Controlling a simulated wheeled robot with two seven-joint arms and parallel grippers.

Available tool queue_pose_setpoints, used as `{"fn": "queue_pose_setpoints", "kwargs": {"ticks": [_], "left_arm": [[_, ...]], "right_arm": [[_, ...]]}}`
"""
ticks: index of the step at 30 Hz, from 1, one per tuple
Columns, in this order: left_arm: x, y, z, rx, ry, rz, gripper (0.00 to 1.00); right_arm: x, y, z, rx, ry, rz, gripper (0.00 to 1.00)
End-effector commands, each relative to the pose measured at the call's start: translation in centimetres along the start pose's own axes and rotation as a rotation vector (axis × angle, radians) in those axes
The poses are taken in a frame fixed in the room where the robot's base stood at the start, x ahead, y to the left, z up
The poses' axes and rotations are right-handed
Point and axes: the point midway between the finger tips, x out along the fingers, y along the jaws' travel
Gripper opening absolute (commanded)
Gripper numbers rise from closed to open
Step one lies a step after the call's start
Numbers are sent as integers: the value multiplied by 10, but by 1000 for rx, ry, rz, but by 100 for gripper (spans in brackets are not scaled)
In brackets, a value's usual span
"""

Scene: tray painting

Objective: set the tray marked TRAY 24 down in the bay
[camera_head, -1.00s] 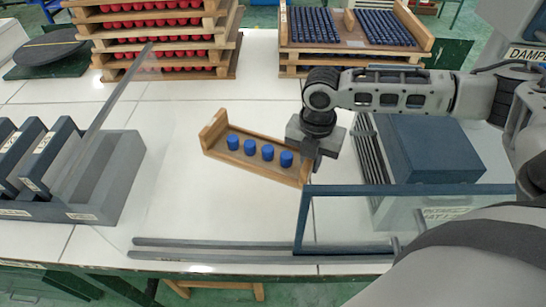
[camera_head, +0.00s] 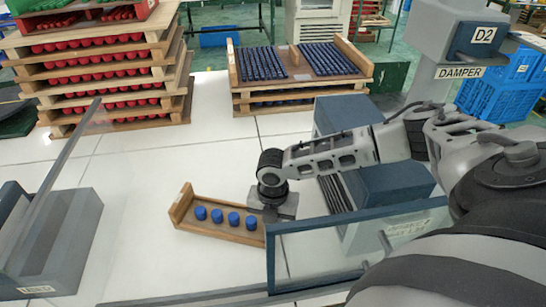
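A small wooden tray (camera_head: 187,222) with several blue round pieces on it is in the middle of the head view, tilted in the picture. Its marking cannot be read. My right gripper (camera_head: 268,212) is at the tray's right end, pointing down; its fingers are hidden, so its grip cannot be told. I cannot tell whether the tray touches the white table (camera_head: 135,160) or hangs just above it. A grey slotted block (camera_head: 70,235) stands at the lower left, partly cut off; whether it holds the bay is unclear. My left gripper is not in view.
A blue-framed clear panel (camera_head: 345,240) stands in front of my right arm. A blue-topped grey unit (camera_head: 390,185) is behind it. Stacks of red pieces on wooden trays (camera_head: 110,75) and blue pieces (camera_head: 300,65) stand at the back. White table between is clear.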

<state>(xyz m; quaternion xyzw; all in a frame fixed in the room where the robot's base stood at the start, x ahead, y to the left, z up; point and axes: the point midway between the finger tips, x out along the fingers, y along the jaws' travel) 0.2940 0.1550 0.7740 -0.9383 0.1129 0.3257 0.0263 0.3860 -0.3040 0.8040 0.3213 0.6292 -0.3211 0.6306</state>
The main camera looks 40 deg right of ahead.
Motion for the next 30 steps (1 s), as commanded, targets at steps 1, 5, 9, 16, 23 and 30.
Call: {"fn": "queue_pose_setpoints", "kwargs": {"ticks": [1, 5, 9, 16, 23, 30], "left_arm": [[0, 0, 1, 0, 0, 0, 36], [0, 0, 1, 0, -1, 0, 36], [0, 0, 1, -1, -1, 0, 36], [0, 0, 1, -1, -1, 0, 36], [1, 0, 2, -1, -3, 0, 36], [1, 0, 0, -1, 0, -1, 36]], "right_arm": [[2, 1, 0, 0, 0, 2, 0], [2, 0, 0, -1, 1, 0, 36], [2, 0, 0, 0, 1, 0, 36], [-6, 0, 0, 1, 0, 0, 36], [-50, 1, 1, -1, -1, 3, 36], [-98, 1, 0, -1, -1, 3, 36]]}}
